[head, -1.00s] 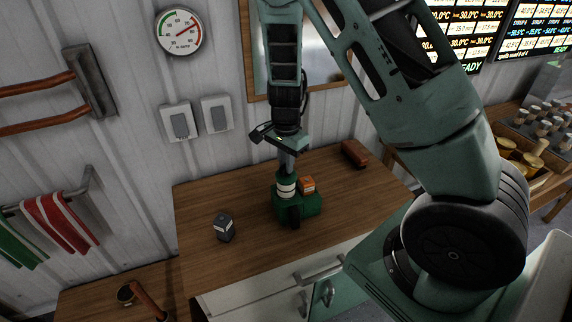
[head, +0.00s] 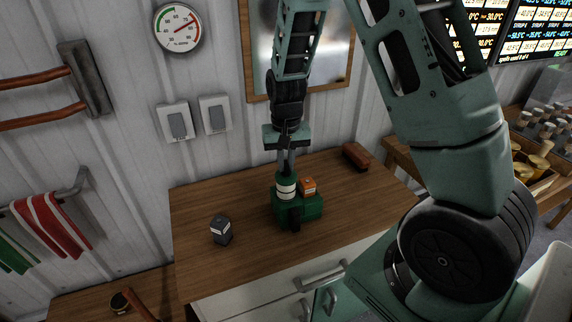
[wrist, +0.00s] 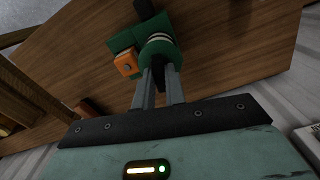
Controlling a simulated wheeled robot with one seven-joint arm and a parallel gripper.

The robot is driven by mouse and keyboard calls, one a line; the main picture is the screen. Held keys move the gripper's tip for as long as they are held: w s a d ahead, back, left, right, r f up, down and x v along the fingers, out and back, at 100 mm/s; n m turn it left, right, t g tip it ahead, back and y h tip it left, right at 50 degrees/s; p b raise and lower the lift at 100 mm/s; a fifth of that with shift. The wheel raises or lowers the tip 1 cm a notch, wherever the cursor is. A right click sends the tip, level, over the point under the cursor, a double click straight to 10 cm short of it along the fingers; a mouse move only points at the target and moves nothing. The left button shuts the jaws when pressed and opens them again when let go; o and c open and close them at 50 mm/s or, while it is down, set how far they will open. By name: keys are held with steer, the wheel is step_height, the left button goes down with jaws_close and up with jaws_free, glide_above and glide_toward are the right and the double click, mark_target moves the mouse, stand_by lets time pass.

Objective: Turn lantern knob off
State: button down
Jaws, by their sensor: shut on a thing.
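A green item (head: 313,208) stands on the wooden counter, with a green cylinder with white bands (head: 286,189) at its left. An orange block (head: 307,186) sits beside the cylinder, and a dark piece (head: 295,222) is at the front. I cannot tell which part is the lantern knob. My gripper (head: 286,172) points down from above, shut on the top of the cylinder. In the wrist view, the fingertips (wrist: 160,72) meet the banded cylinder (wrist: 160,46), with the orange block (wrist: 127,63) to the left. The fingers partly hide the cylinder's top.
A dark grey box (head: 221,229) stands on the counter (head: 240,265) to the left. A reddish-brown block (head: 355,156) lies at the back right. A wall with switches (head: 178,122) rises behind. The left counter around the grey box is clear.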

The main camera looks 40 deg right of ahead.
mark_target(286, 164)
steer(key=shift+n, duration=1.1)
steer(key=shift+b, duration=0.3)
steer(key=c, duration=1.4)
jaws_free()
steer(key=shift+c, duration=0.2)
step_height(286, 164, up, 17)
steer(key=b, duration=0.2)
steer(key=shift+r+b, duration=0.2)
steer(key=shift+b, duration=0.1)
